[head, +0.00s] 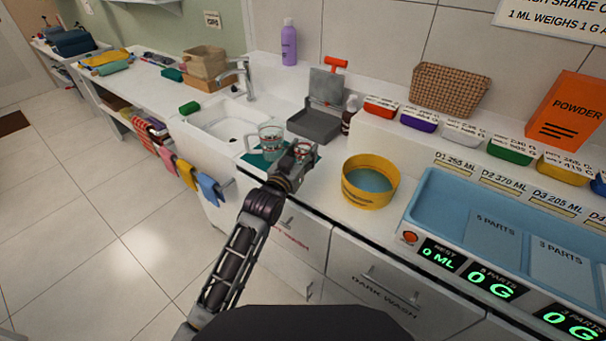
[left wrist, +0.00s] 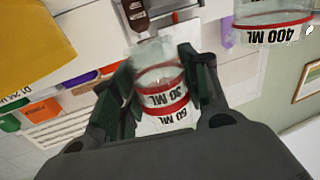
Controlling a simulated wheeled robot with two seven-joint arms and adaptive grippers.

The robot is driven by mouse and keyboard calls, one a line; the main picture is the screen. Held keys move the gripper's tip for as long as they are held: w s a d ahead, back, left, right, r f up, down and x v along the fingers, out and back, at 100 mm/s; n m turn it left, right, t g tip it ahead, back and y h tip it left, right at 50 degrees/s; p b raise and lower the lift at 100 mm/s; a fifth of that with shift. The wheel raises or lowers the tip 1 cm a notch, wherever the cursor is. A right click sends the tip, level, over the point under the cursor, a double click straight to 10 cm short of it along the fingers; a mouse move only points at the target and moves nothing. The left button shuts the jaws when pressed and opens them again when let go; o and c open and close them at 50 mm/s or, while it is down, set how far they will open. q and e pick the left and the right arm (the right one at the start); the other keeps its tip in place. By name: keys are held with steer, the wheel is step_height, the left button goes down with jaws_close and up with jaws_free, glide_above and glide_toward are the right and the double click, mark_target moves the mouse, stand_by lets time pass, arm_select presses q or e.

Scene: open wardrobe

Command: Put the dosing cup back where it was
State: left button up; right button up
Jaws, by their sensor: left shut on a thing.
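The dosing cup (left wrist: 160,78) is a small clear cup with red bands and labels reading 30 ML and 60 ML. In the left wrist view it sits between the fingers of my left gripper (head: 298,158), which is shut on it. In the head view the cup (head: 303,148) shows only partly, behind the gripper, at the right end of the teal mat (head: 252,159). I cannot tell whether the cup touches the surface. My right gripper is not in view.
A clear jug (head: 269,139), labelled 400 ML in the left wrist view (left wrist: 272,22), stands close left of the gripper on the mat. A yellow tub (head: 371,197) stands to the right. The sink (head: 222,124) lies left, a dark bottle (head: 350,115) behind. A blue tray (head: 450,205) is further right.

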arm_select(q)
step_height(320, 180, down, 3)
steer(key=shift+f, duration=0.4)
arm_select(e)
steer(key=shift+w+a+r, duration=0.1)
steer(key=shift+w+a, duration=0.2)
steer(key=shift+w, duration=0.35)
